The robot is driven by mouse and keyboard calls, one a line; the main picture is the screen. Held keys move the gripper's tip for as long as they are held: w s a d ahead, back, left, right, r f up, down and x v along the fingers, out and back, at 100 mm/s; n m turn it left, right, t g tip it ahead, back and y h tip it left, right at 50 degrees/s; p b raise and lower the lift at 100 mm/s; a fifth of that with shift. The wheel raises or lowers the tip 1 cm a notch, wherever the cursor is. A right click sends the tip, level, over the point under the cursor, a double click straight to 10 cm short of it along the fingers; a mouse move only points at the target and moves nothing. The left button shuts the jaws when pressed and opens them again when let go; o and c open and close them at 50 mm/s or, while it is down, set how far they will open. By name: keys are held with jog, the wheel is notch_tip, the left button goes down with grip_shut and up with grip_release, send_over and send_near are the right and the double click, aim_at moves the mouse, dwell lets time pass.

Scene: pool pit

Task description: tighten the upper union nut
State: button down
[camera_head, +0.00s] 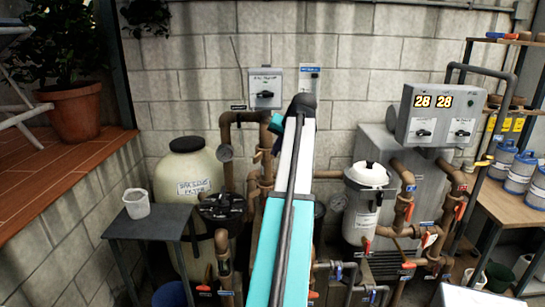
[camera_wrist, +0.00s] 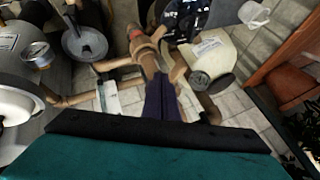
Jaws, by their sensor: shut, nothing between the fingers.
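My gripper (camera_wrist: 160,80) is shut and empty in the wrist view. Its dark fingers point at a brown pipe with ringed fittings (camera_wrist: 145,52), which lies just beyond the fingertips. Whether they touch it I cannot tell. The upper union nut is not clearly told apart from the other fittings. In the head view brown pipework (camera_head: 255,180) stands beside the cream filter tank (camera_head: 188,172), and my arm covers part of it.
A black-lidded pump (camera_head: 222,207) and a grey table with a white bucket (camera_head: 137,203) stand left. A white-lidded canister (camera_head: 367,200), valved pipes and a control box (camera_head: 440,115) stand right. A wall switch box (camera_head: 265,88) is behind. The pipes leave little free room.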

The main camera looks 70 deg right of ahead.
jog(key=shift+b+v, duration=0.55)
jog(key=shift+v, duration=2)
jog(key=shift+w+a, duration=0.1)
jog(key=shift+a, duration=0.1)
